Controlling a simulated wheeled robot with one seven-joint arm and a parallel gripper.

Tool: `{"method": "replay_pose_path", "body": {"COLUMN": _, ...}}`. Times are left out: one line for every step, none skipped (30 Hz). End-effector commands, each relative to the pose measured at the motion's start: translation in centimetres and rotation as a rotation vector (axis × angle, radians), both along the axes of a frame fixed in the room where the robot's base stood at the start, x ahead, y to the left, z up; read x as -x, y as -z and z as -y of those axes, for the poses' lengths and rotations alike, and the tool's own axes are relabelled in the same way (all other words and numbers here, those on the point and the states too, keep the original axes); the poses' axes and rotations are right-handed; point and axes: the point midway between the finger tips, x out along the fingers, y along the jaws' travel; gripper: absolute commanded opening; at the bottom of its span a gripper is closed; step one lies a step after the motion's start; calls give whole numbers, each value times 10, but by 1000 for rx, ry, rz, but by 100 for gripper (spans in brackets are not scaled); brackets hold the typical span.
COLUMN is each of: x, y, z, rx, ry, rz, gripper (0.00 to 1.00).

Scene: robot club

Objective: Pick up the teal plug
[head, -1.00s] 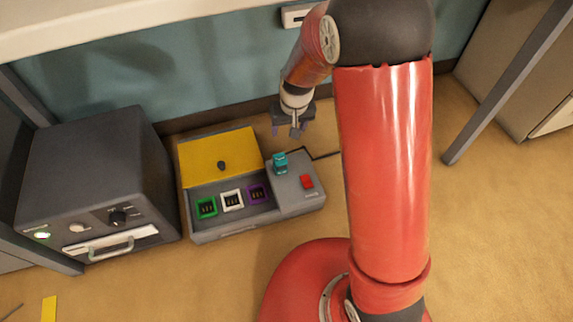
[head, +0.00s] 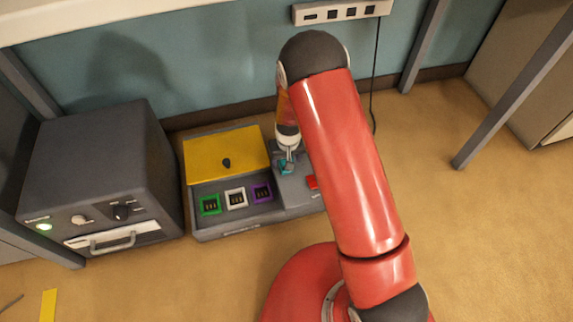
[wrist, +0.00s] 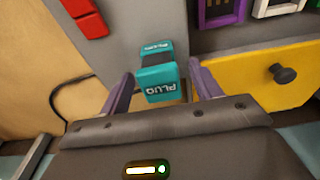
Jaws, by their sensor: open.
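In the head view the teal plug (head: 287,168) is partly hidden by my gripper. My gripper (wrist: 160,82) is open in the wrist view, with one purple finger on each side of the plug. The fingers look apart from the plug, with a gap on both sides. In the head view my gripper (head: 286,160) is at the plug and largely hidden by my arm.
The grey device (head: 215,229) has green, white and purple sockets (head: 236,198), a raised yellow lid (head: 227,154) with a black knob, and a red button (head: 312,182). A dark grey box (head: 95,170) stands to its left. A power strip (head: 342,11) is on the wall.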

Motion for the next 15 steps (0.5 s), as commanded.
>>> {"method": "replay_pose_path", "body": {"x": -1, "y": 9, "z": 0, "rx": 0, "ry": 0, "rz": 0, "gripper": 64}}
{"method": "replay_pose_path", "body": {"x": -2, "y": 11, "z": -1, "rx": 1, "ry": 0, "rz": 1, "gripper": 64}}
{"method": "replay_pose_path", "body": {"x": -2, "y": 13, "z": -1, "rx": 1, "ry": 0, "rz": 1, "gripper": 64}}
{"method": "replay_pose_path", "body": {"x": -2, "y": 14, "z": -1, "rx": 0, "ry": 0, "rz": 2, "gripper": 64}}
{"method": "replay_pose_path", "body": {"x": -2, "y": 14, "z": -1, "rx": 0, "ry": 0, "rz": 2, "gripper": 64}}
{"method": "replay_pose_path", "body": {"x": -2, "y": 13, "z": -1, "rx": 0, "ry": 0, "rz": 2, "gripper": 64}}
{"method": "replay_pose_path", "body": {"x": -2, "y": 13, "z": -1, "rx": 0, "ry": 0, "rz": 2, "gripper": 64}}
{"method": "replay_pose_path", "body": {"x": -2, "y": 13, "z": -1, "rx": 0, "ry": 0, "rz": 2, "gripper": 64}}
{"method": "replay_pose_path", "body": {"x": -2, "y": 13, "z": -1, "rx": 0, "ry": 0, "rz": 2, "gripper": 64}}
{"method": "replay_pose_path", "body": {"x": -2, "y": 13, "z": -1, "rx": 0, "ry": 0, "rz": 2, "gripper": 60}}
{"method": "replay_pose_path", "body": {"x": -2, "y": 13, "z": -1, "rx": 0, "ry": 0, "rz": 2, "gripper": 56}}
{"method": "replay_pose_path", "body": {"x": -2, "y": 13, "z": -1, "rx": 0, "ry": 0, "rz": 2, "gripper": 51}}
{"method": "replay_pose_path", "body": {"x": -2, "y": 13, "z": -1, "rx": 0, "ry": 0, "rz": 2, "gripper": 47}}
{"method": "replay_pose_path", "body": {"x": -2, "y": 13, "z": -1, "rx": 0, "ry": 0, "rz": 2, "gripper": 43}}
{"method": "replay_pose_path", "body": {"x": -2, "y": 13, "z": -1, "rx": 0, "ry": 0, "rz": 2, "gripper": 37}}
